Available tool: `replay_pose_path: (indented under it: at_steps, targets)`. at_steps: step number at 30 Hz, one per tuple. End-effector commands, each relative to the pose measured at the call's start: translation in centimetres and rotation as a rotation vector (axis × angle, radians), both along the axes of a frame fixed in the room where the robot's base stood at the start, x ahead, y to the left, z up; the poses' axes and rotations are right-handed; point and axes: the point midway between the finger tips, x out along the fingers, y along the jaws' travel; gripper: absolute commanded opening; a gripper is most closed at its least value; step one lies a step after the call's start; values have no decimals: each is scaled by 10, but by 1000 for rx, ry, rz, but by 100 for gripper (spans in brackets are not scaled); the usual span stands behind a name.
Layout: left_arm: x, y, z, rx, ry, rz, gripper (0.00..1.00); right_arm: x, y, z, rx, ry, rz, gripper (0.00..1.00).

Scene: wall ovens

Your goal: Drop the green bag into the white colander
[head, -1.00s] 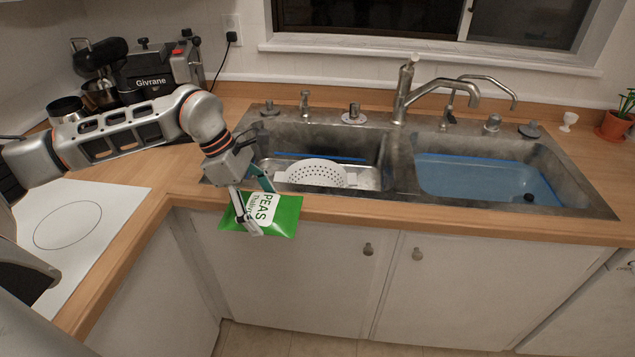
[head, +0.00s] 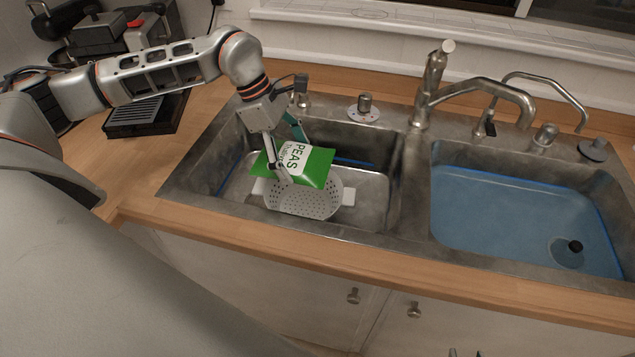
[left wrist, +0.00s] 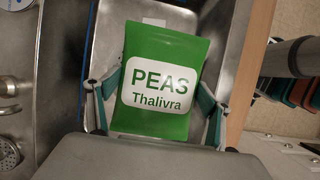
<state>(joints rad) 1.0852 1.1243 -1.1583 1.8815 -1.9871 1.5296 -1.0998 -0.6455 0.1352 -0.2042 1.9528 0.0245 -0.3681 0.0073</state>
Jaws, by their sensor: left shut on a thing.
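The green bag (head: 315,166), printed with PEAS, is held by my left gripper (head: 284,160). The gripper is shut on it, with one finger on each side in the left wrist view, where the bag (left wrist: 160,112) hides what lies under it. The white colander (head: 306,204) sits in the left sink basin. In the head view the bag is over the colander and covers its far part. The bag seems to be above the rim; the exact gap cannot be told. My right gripper is not clearly in view.
The left basin (head: 372,187) surrounds the colander. A divider separates it from the right basin (head: 490,205), which has a blue bottom. The faucet (head: 432,85) stands behind the divider. The wooden counter edge (head: 270,246) runs along the front.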

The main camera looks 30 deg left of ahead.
Motion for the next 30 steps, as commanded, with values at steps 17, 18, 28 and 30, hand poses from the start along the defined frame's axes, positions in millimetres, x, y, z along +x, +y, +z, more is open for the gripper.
replay_pose_path:
  at_steps: [17,18,28,30]
  targets:
    - [0,0,-37,-1,0,0,41,-5,6,-29,7,5,10,34]
    - [0,0,-42,-1,0,0,41,-5,6,-32,8,3,10,34]
    - [0,0,-60,-1,-1,0,41,-4,5,-46,7,3,9,34]
    - [0,0,-60,-1,-1,0,41,-4,5,-46,6,3,8,34]
